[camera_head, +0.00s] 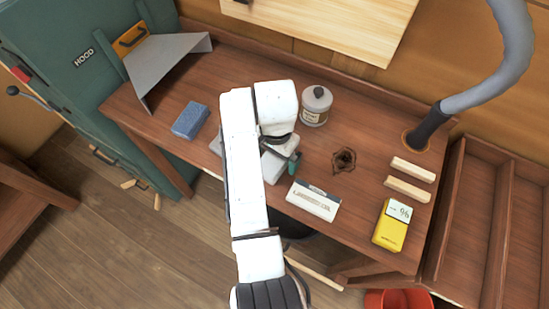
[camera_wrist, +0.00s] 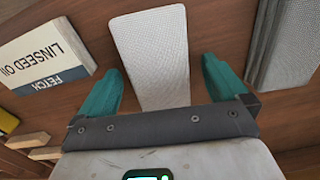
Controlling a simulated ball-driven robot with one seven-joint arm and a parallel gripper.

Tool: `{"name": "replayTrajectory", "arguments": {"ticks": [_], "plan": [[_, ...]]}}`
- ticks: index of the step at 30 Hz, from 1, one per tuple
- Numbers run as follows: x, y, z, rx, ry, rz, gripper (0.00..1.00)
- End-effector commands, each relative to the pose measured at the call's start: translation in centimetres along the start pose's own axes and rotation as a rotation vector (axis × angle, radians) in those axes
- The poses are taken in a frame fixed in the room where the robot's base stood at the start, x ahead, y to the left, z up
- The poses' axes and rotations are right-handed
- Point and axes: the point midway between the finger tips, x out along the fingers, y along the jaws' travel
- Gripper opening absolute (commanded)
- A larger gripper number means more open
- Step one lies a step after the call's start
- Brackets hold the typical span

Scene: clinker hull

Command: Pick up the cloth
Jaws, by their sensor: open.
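A white, finely woven cloth (camera_wrist: 155,50) lies flat on the wooden bench, a pale strip in the wrist view. My gripper (camera_wrist: 159,66) is open, with one teal finger on each side of the cloth's near part. The fingers look apart from it, and I cannot tell how high they are above the bench. In the head view my gripper (camera_head: 294,160) is over the middle of the bench, largely covered by my arm. A pale patch of the cloth (camera_head: 272,167) shows beside it.
A linseed oil card (camera_head: 313,200), a dark crumpled thing (camera_head: 344,159), a lidded jar (camera_head: 315,106), two wooden sticks (camera_head: 408,178) and a yellow box (camera_head: 391,226) stand around. A grey slab (camera_wrist: 285,45) lies beside the cloth. A blue block (camera_head: 190,120) is further left.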

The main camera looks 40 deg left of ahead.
Motion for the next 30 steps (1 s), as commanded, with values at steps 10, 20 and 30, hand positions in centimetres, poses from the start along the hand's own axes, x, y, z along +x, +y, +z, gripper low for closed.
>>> {"name": "replayTrajectory", "arguments": {"ticks": [10,20,30], "plan": [[-0.04,0.0,0.0,0.0,0.0,0.0,0.76],[-0.06,0.0,-0.01,0.0,0.0,0.0,0.44],[-0.34,-0.02,-0.03,0.0,0.0,0.0,0.44]]}}
